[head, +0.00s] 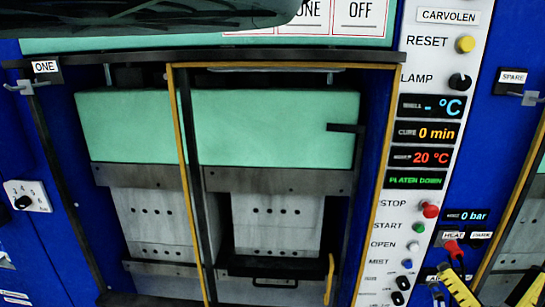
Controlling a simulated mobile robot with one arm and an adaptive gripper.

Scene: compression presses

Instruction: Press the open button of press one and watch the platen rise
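Press one, marked by a small ONE sign (44,67) at upper left, fills the left and middle of the head view. Its control panel (391,277) is to the right. The white open button (413,246) sits beside the OPEN label, below the green start button (419,227) and the red stop button (430,210), above the blue mist button (407,264). The status display (416,180) reads PLATEN DOWN in green. Behind the yellow-edged frame are a green block (275,125) and grey plates (275,207). I cannot make out my gripper; nothing visibly touches the open button.
A dark part of my arm crosses the top left. Displays above the buttons (425,133) read 0 min and 20 °C. A SPARE sign (513,77) is at the right.

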